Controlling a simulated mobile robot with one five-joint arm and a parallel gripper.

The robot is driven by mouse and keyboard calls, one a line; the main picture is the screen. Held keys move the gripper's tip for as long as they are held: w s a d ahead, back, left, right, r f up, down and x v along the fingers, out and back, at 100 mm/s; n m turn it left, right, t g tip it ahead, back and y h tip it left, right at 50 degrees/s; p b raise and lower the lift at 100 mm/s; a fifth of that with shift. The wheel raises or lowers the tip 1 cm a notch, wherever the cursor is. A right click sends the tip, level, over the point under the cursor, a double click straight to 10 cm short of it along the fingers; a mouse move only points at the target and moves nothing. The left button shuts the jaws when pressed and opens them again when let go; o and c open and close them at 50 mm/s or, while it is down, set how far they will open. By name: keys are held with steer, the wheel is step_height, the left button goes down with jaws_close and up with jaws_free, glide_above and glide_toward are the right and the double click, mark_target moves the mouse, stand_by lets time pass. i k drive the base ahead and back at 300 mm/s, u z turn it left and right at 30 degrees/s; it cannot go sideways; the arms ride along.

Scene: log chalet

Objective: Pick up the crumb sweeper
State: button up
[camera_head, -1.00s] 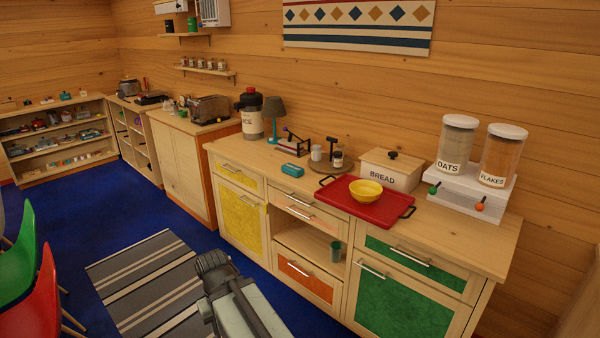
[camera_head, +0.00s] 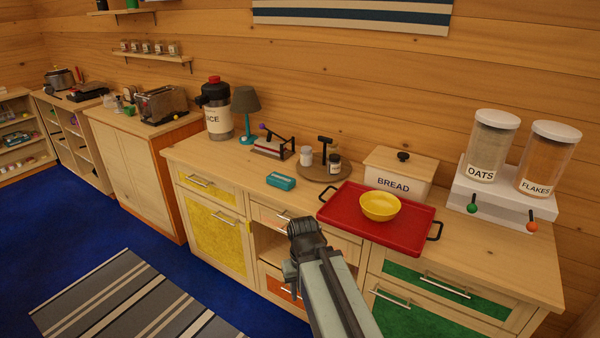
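A small teal, box-shaped item (camera_head: 281,181), which I take for the crumb sweeper, lies on the light wood counter (camera_head: 215,158) near its front edge. It is left of the red tray (camera_head: 345,210) and in front of the rack with a dark lever. My gripper (camera_head: 304,228) shows from behind, in front of the counter and below and slightly right of the teal item. It is apart from that item in the picture. Its fingers are hidden, so I cannot see whether it is open or shut.
A yellow bowl (camera_head: 380,206) sits in the red tray. A bread box (camera_head: 400,172), a round stand with jars (camera_head: 324,171), a levered rack (camera_head: 272,148), a teal lamp (camera_head: 246,112) and a juice dispenser (camera_head: 216,110) stand behind. Bare counter lies left of the teal item.

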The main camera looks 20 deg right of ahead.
mark_target(279, 180)
steer(key=z, duration=0.1)
steer(key=i, duration=0.95)
steer(key=u, duration=0.7)
steer(key=i, duration=0.8)
steer(key=u, duration=0.75)
steer(key=k, duration=0.85)
steer(key=u, duration=0.2)
steer(key=i, duration=0.85)
steer(key=z, duration=0.1)
